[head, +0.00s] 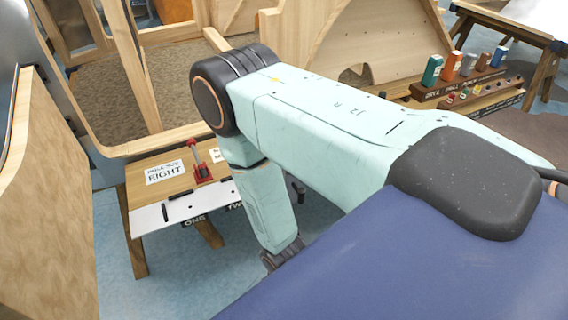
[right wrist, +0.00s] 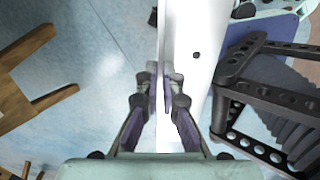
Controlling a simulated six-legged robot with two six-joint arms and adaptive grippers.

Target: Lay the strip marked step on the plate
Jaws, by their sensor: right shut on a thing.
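My right arm crosses the middle of the head view, and its gripper (head: 280,258) hangs low beside the small table. In the right wrist view the right gripper (right wrist: 160,88) is shut on a thin pale strip, seen almost edge-on. No marking on it can be read. A white surface with a dark hole (right wrist: 196,55) runs along the fingers; I cannot tell whether it is part of the strip. The white plate (head: 150,219) lies along the front of the small table, with dark bars on it and labels ONE and TWO at its edge. My arm hides its right part. My left gripper is not in view.
The small table also bears a card reading EIGHT (head: 165,172) and a red clamp (head: 202,172). Wooden frames stand behind. A rack of coloured containers (head: 458,85) stands at the back right. In the right wrist view, wooden legs (right wrist: 32,85) and a black perforated frame (right wrist: 265,95) flank the gripper.

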